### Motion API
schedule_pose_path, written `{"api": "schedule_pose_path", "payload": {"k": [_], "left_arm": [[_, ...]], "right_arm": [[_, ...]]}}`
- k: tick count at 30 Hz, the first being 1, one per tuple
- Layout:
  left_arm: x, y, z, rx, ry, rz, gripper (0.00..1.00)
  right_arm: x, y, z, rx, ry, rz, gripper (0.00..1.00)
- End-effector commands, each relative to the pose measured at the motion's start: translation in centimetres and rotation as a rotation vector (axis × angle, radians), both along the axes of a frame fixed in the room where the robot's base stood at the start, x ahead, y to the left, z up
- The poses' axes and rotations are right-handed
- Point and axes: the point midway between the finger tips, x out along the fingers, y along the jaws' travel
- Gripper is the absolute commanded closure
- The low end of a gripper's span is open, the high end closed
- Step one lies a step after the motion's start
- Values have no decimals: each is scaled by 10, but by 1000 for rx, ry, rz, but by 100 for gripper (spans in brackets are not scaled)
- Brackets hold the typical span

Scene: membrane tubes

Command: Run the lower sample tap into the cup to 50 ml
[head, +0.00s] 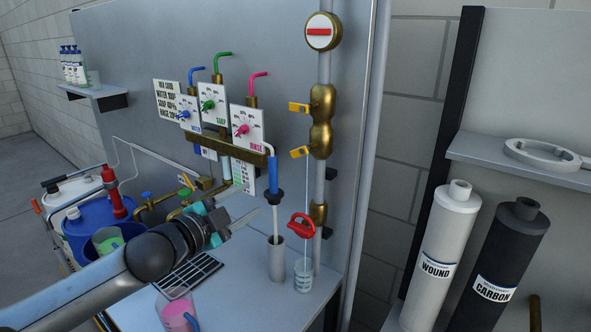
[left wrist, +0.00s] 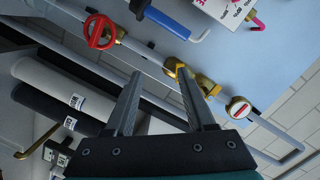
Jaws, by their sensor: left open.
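The lower sample tap (head: 300,152), with a yellow lever, sits on the brass fitting of the upright pipe, below a similar upper tap (head: 299,107). A thin pale line runs from the lower tap down to the clear cup (head: 303,279); I cannot tell whether it is a stream or a tube. The cup's level is too small to read. My left gripper (head: 249,207) is left of the pipe, lower than the taps. In the left wrist view it (left wrist: 158,75) is open and empty, with a yellow tap lever (left wrist: 180,70) beyond its fingers. My right gripper is not in view.
A red-handled valve (head: 302,227) is just above the cup. A grey cylinder (head: 276,260) with a blue-handled probe stands left of it. A jug with pink liquid (head: 178,313) is near my left arm. White and black filter housings (head: 440,250) stand right.

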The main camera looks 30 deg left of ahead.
Motion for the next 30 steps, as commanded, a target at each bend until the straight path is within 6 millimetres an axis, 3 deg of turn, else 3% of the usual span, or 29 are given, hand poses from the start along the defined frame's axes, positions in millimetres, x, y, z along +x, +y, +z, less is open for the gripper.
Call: {"api": "schedule_pose_path", "payload": {"k": [3, 7, 30], "left_arm": [[10, -1, 33, 60, -79, -69, 45], [13, -4, 48, 82, -114, -102, 45], [66, -7, 49, 83, -116, -99, 45]], "right_arm": [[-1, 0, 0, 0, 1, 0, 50], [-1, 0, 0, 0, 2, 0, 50], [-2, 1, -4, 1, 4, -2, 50]]}}
